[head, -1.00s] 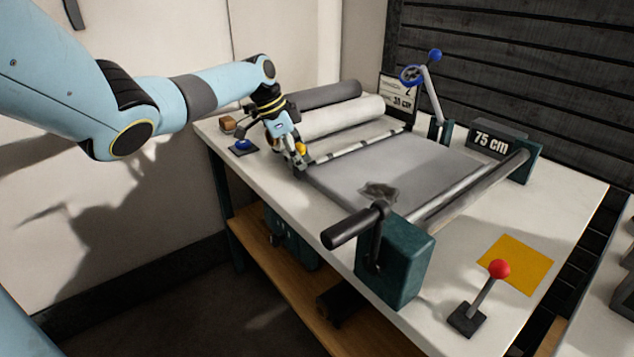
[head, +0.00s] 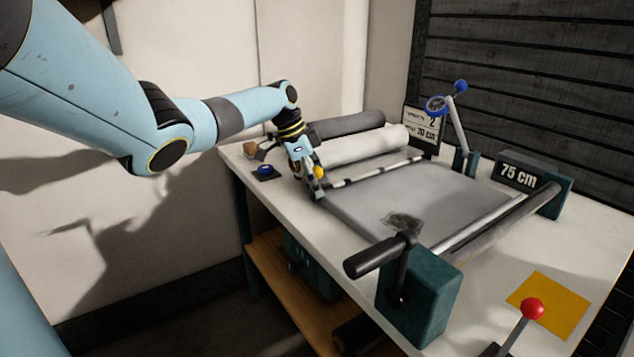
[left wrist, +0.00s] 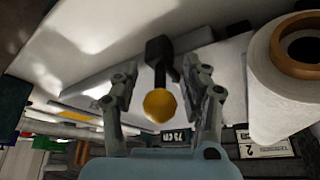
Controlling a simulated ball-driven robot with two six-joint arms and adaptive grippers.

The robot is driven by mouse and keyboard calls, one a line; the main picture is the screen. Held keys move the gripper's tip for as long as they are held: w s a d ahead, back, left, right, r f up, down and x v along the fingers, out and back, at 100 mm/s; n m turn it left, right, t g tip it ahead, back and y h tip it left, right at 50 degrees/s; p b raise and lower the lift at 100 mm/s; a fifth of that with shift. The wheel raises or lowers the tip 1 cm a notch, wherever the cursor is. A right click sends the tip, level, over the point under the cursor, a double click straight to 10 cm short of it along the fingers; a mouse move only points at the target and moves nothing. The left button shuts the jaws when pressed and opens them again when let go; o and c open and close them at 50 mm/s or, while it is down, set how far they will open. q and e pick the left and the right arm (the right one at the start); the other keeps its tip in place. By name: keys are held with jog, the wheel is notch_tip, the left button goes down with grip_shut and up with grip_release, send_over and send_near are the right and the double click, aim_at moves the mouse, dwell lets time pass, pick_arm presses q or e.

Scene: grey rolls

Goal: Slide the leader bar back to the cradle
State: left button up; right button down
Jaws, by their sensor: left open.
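The leader bar (head: 378,171) is a thin rod with black and white sections. It lies across the grey sheet (head: 425,200), just in front of the white roll (head: 365,145). A yellow knob (head: 319,172) is at its left end. My left gripper (head: 317,190) is at that end, beside the knob. In the left wrist view the knob (left wrist: 160,105) on its black stem sits between the two open fingers of my left gripper (left wrist: 160,88), with a gap on each side. I cannot pick out the cradle clearly. My right gripper is not in view.
A dark grey roll (head: 345,125) lies behind the white one. A black-handled crank (head: 375,257), a blue-knobbed lever (head: 460,110), a red-knobbed lever (head: 532,309) and a 75 cm block (head: 518,173) stand around the table. A yellow patch (head: 550,304) lies at the right.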

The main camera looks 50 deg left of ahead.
pick_arm(q)
jog(key=shift+r, duration=0.1)
jog(key=v, duration=1.1)
jog(key=shift+r, duration=0.4)
jog(key=shift+s+a, duration=0.1)
